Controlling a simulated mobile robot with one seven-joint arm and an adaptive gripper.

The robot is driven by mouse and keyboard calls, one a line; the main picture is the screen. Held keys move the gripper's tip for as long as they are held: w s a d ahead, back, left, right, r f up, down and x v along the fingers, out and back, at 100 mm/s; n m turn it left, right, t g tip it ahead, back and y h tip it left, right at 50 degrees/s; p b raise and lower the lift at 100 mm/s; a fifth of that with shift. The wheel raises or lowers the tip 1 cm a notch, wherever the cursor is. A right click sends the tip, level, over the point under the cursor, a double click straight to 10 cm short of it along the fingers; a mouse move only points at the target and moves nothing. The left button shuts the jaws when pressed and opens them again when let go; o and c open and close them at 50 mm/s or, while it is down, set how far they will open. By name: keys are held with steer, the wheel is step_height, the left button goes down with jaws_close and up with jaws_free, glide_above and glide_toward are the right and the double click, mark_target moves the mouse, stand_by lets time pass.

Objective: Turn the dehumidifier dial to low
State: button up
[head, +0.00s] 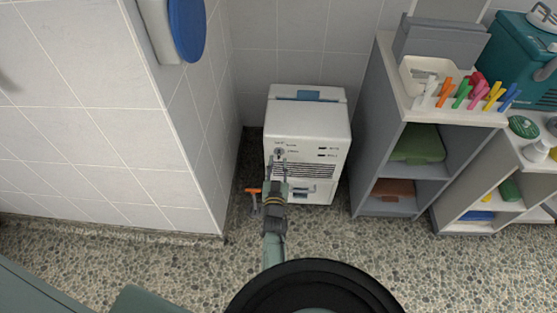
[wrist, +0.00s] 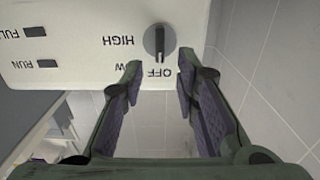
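The white dehumidifier (head: 309,133) stands on the floor by the back wall. Its round grey dial (wrist: 159,42) shows in the wrist view, with a dark ridge running up and down in the picture. The label OFF (wrist: 159,72) is at the ridge's lower end and HIGH (wrist: 116,41) is to the left. A partly covered label ending in W (wrist: 119,67) lies between them. My gripper (wrist: 158,75) is open and empty, its two fingertips just below the dial in the wrist view, one on each side of OFF. It also shows before the panel in the head view (head: 277,165).
FULL (wrist: 35,32) and RUN (wrist: 47,64) windows sit on the panel. A tiled wall (head: 185,110) is close on the left.

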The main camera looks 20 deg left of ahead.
mark_target(279, 154)
steer(key=shift+x, duration=1.85)
steer(key=shift+c, duration=0.4)
jaws_close()
